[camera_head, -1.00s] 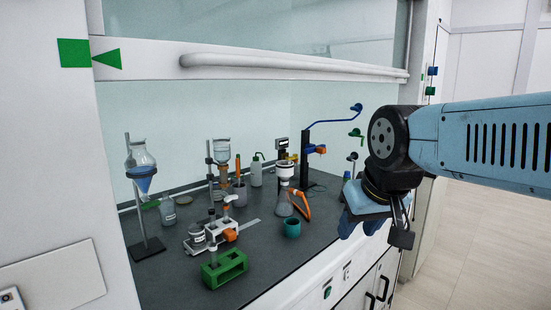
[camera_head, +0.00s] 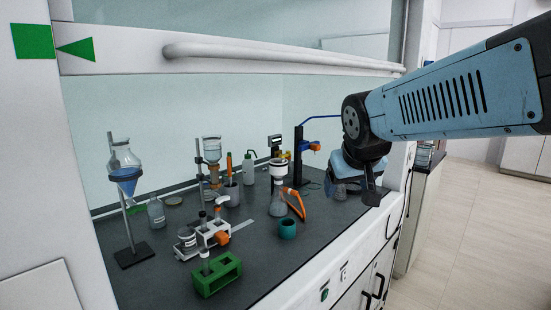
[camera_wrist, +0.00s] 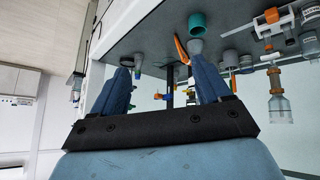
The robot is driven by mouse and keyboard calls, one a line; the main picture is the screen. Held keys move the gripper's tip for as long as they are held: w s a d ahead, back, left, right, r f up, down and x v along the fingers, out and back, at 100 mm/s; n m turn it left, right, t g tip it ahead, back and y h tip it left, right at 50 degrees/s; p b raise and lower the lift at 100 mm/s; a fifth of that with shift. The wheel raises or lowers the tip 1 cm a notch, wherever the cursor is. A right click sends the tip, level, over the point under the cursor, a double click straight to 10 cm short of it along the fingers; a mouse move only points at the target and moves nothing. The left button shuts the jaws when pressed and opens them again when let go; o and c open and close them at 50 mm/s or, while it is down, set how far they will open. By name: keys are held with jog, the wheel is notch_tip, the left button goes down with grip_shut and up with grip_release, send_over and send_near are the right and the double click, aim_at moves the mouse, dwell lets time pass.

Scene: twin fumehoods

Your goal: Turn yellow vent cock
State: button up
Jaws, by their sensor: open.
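I cannot clearly make out a yellow vent cock. A small yellow patch (camera_head: 287,155) shows beside the dark stand at the back of the bench, too small to identify. My gripper (camera_head: 347,188) is at the right end of the hood opening, near the bench's front edge. In the wrist view my gripper (camera_wrist: 160,78) has its two blue fingers spread apart with nothing held between them. My arm covers most of the right hood post, where blue and green cocks showed earlier. A blue curved piece (camera_head: 322,117) still shows left of my arm.
The dark bench (camera_head: 270,265) holds a teal cup (camera_head: 288,229), a flask (camera_head: 278,207), a green block (camera_head: 216,275) and a stand with a blue-filled funnel (camera_head: 125,175). The raised sash with its bar (camera_head: 270,57) hangs above. Open floor (camera_head: 470,230) lies to the right.

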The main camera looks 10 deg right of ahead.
jog(key=w+d+n+t+y, duration=0.1)
jog(key=w+d+n+t, duration=0.15)
jog(key=w, duration=1.15)
jog(key=w+d+n+t, duration=0.1)
jog(key=w+t, duration=0.2)
jog(key=w, duration=1.1)
jog(key=n+t+y, duration=0.2)
jog(key=n+y, duration=0.2)
jog(key=y, duration=0.7)
send_near(284, 155)
jog(key=x, duration=1)
jog(key=shift+a+f, duration=0.1)
jog(key=shift+f, duration=0.2)
jog(key=shift+c, duration=0.4)
